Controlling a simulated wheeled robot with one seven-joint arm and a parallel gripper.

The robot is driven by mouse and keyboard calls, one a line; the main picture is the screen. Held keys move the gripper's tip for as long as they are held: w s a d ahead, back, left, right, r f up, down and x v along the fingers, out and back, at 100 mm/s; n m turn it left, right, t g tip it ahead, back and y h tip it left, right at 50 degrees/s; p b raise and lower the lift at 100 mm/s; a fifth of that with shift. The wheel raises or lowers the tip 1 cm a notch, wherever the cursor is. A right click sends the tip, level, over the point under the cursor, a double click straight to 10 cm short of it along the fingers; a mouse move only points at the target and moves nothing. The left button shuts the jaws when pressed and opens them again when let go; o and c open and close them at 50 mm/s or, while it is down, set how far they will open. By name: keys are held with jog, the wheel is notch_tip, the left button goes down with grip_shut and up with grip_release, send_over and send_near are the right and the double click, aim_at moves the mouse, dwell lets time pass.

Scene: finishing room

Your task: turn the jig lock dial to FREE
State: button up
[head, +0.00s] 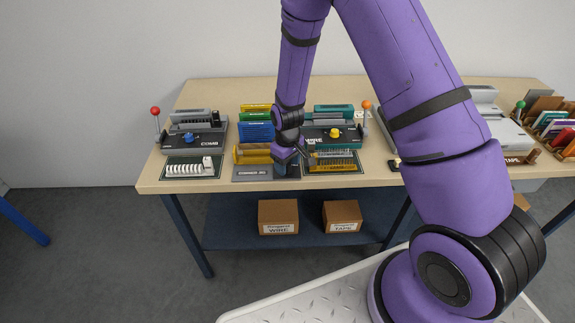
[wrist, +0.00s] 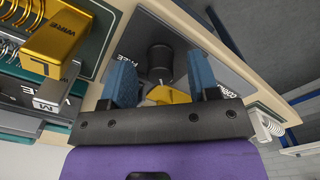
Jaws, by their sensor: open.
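The jig lock dial appears to be the dark round knob (wrist: 160,57) in the wrist view, on a dark plate with partly hidden pale lettering. A yellow piece (wrist: 168,96) shows just below the knob in that picture, partly behind my gripper. My gripper (wrist: 162,78) is open, with a blue finger on either side of the knob in the picture. I cannot tell whether either finger touches it. In the head view my gripper (head: 288,160) points down over the grey jig plate (head: 252,173) at the table's front edge and hides the dial.
A COMB machine (head: 205,141) with a red-ball lever (head: 155,111) stands left on the table (head: 160,178). A WIRE machine (head: 345,143) with an orange-ball lever (head: 367,105) stands just right of my gripper. A yellow WIRE block (wrist: 58,36) is close by in the wrist view.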

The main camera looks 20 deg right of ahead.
jog(key=shift+f, duration=0.45)
jog(key=c, duration=0.9)
